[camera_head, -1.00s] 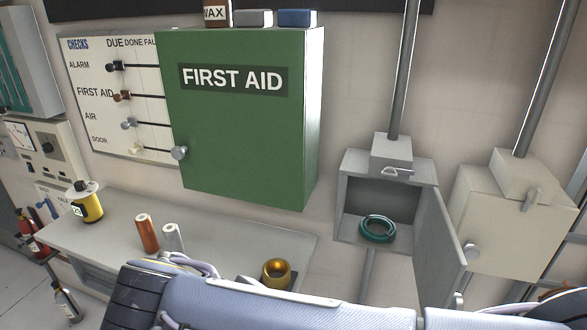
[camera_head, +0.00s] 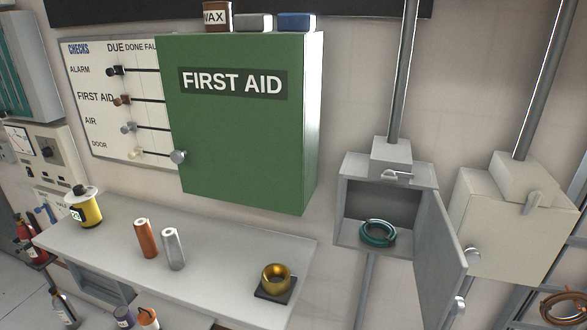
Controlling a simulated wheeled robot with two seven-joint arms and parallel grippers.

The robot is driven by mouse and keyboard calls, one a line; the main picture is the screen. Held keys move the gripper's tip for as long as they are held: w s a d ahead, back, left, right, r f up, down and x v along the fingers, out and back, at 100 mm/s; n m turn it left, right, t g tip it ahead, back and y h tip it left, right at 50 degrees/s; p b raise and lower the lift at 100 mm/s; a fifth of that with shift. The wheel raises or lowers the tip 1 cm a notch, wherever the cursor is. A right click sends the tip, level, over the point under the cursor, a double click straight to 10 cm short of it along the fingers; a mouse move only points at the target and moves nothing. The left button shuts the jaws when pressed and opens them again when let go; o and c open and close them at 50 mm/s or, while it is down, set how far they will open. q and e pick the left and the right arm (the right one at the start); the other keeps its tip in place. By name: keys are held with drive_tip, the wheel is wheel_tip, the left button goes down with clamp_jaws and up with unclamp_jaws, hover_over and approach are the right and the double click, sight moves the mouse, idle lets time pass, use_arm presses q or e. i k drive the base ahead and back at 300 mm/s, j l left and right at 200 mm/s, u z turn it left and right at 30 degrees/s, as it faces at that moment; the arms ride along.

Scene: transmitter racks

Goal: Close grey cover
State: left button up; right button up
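The grey cover (camera_head: 440,244) is the door of a small grey wall box (camera_head: 348,205) right of centre in the head view. The cover is hinged on the box's right side and stands wide open, swung out toward me. A silver knob (camera_head: 459,308) shows at its lower right edge. A teal coil (camera_head: 378,233) lies inside the box on its floor. Neither of my grippers shows in the head view.
A beige box (camera_head: 510,225) with a round knob is mounted close to the right of the open cover. A green first aid cabinet (camera_head: 240,130) hangs to the left. Below it a grey bench (camera_head: 210,270) holds cylinders and a brass ring (camera_head: 275,278).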

sight(440, 267)
drive_tip(key=l+u, duration=0.2)
drive_tip(key=l, duration=0.65)
drive_tip(key=k+l+u, duration=0.2)
drive_tip(key=l, duration=0.65)
drive_tip(key=j+z, duration=0.25)
drive_tip(key=j, duration=0.2)
drive_tip(key=k+j+z, duration=0.2)
drive_tip(key=j, duration=0.2)
drive_tip(key=i, duration=0.1)
